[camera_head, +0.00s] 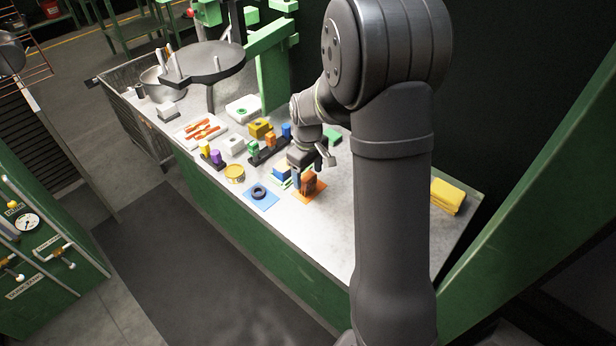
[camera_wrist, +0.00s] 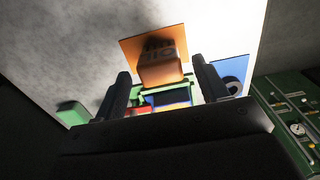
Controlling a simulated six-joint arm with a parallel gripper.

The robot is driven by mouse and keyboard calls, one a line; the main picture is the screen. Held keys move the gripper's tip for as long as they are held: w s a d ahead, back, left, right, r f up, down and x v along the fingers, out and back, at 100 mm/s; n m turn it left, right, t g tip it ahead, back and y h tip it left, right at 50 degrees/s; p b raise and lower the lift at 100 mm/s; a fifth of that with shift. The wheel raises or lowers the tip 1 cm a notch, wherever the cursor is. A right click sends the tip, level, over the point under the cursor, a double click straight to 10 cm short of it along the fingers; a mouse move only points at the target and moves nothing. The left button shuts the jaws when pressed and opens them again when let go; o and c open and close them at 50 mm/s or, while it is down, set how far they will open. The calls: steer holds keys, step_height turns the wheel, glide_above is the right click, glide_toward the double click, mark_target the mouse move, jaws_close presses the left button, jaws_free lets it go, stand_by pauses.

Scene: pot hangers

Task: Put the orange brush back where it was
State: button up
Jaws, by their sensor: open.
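A brownish-orange block (camera_head: 308,181) stands on an orange mat (camera_head: 320,187) near the table's front edge. It looks like the orange brush, but its bristles are not clear. In the wrist view the block (camera_wrist: 161,66) sits on the orange mat (camera_wrist: 130,47), in line with the gap between my fingers. My gripper (camera_head: 299,170) is just above and behind the block in the head view. In the wrist view my gripper (camera_wrist: 162,80) is open, with one dark finger on each side and no visible contact. Part of the block's far side is hidden.
A blue mat with a black ring (camera_head: 259,192) lies left of the block. A blue and yellow item (camera_head: 281,171) is close behind. A dark rack (camera_head: 268,152) with coloured pieces stands farther back. A yellow cloth stack (camera_head: 447,195) lies at right, with bare table between.

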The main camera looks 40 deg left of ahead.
mark_target(308, 177)
step_height(308, 177, up, 10)
stand_by(0.3)
steer(key=shift+f, duration=4)
steer(key=shift+f, duration=0.1)
steer(key=shift+f, duration=1.7)
step_height(308, 177, up, 4)
steer(key=shift+f, duration=0.2)
steer(key=w+d+r, duration=0.5)
steer(key=d+r, duration=0.3)
steer(key=d, duration=0.3)
steer(key=w+a+r+m, duration=0.2)
steer(key=w+r+m, duration=0.1)
steer(key=r+m, duration=0.25)
steer(key=w+a+r+m, duration=0.3)
steer(key=r+m, duration=0.2)
steer(key=r, duration=0.2)
steer(key=s+a+f+m, duration=0.3)
steer(key=s+a+f, duration=0.2)
steer(key=a, duration=0.4)
steer(key=shift+a+f+m, duration=0.25)
steer(key=shift+f+m, duration=0.1)
steer(key=shift+f, duration=0.25)
